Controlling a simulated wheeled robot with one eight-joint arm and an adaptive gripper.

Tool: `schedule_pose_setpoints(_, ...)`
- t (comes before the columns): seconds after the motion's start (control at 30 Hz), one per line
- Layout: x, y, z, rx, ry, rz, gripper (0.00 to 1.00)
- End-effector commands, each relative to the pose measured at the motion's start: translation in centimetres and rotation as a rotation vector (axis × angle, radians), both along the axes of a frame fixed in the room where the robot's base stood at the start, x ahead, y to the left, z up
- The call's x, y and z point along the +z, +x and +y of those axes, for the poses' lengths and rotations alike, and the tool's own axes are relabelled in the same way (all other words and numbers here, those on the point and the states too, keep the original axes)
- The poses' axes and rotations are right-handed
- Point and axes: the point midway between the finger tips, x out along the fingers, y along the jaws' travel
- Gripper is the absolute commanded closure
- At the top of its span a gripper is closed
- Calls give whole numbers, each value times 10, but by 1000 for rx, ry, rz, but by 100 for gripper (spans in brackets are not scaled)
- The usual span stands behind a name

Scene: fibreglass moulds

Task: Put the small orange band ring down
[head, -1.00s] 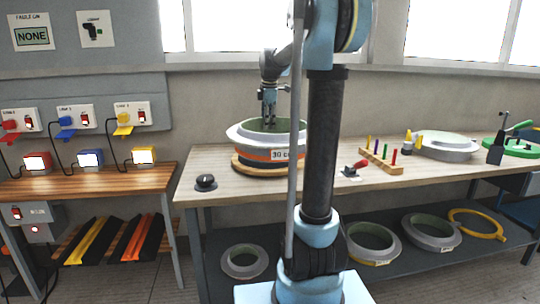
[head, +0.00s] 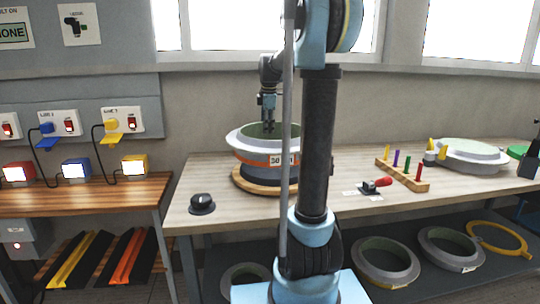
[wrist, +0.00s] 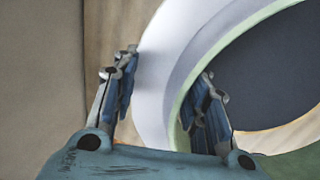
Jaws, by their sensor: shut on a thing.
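The small orange band ring (head: 247,156) is a pale grey mould with a wide flange, a green inside, and an orange stripe with a label reading "30". It is above a round wooden board (head: 242,184) on the bench. I cannot tell whether it touches the board. My gripper (head: 267,124) reaches down to the flange and is shut on the ring. In the wrist view my fingers (wrist: 167,76) sit on either side of its pale wall (wrist: 165,55), one outside and one inside. My arm column hides the ring's right side.
On the bench, a black knob (head: 202,203) is front left. A red-handled clamp (head: 374,187), a peg rack (head: 406,178) and another grey mould (head: 475,154) stand to the right. More moulds (head: 386,262) lie on the shelf below. The bench front has clear patches.

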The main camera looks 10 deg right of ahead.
Motion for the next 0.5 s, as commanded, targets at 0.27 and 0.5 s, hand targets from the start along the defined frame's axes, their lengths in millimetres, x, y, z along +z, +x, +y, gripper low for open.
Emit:
schedule_pose_setpoints(0.27,-33,0,-3,-4,0,0,100)
schedule_pose_setpoints(0.5,-47,0,-4,-4,0,0,100)
